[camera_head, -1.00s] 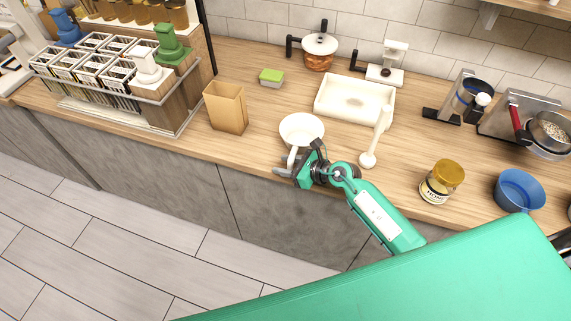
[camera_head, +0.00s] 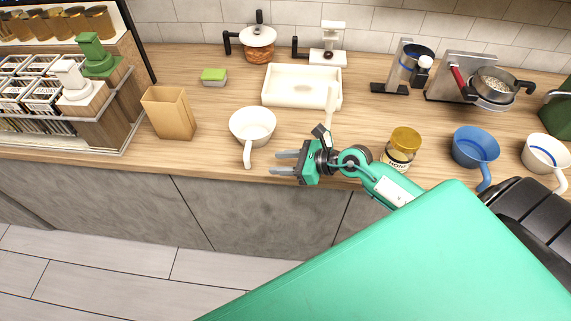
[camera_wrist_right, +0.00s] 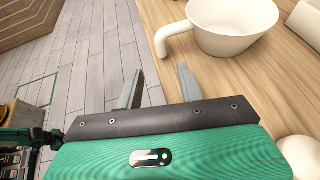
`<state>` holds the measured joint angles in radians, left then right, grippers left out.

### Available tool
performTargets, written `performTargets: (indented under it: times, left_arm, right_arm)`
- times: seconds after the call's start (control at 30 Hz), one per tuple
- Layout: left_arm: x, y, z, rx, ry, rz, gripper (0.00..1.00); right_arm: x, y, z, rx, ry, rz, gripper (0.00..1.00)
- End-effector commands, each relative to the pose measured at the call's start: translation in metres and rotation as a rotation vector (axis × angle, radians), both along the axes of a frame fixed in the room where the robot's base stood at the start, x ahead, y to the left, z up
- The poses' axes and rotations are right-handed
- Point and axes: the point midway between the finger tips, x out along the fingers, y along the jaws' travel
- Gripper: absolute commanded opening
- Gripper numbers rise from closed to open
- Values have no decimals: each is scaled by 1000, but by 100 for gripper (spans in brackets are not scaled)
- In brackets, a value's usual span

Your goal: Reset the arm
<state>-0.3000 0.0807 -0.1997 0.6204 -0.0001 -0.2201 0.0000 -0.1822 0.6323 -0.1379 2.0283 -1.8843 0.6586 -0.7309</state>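My right arm reaches over the counter's front edge in the head view, its gripper (camera_head: 280,163) open and empty, the two fingers apart and pointing left. It is just right of the handle of a white cup (camera_head: 254,124) and apart from it. In the right wrist view the open fingers (camera_wrist_right: 158,88) have nothing between them, and the white cup (camera_wrist_right: 232,42) stands ahead on the counter.
A honey jar (camera_head: 402,150), a blue cup (camera_head: 474,148) and another white cup (camera_head: 545,153) stand right of my arm. A white tray (camera_head: 268,99) is behind, and a paper bag (camera_head: 168,114) is left. Open floor (camera_head: 90,270) lies in front of the counter.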

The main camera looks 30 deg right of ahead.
Motion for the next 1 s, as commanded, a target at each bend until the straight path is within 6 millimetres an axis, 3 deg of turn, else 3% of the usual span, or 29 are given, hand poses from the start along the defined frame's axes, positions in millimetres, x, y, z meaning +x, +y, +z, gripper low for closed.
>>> performTargets:
  times: [0.73,0.87,1.0]
  left_arm:
    - [0,-1,-3,-1,0,0,40]
    - [0,-1,-3,-1,0,0,40]
    - [0,-1,-3,-2,0,0,40]
  right_arm:
    - [-6,-4,7,19,-2,-6,38]
    - [-6,7,25,169,-14,-60,38]
    - [-4,15,67,522,-17,-208,38]
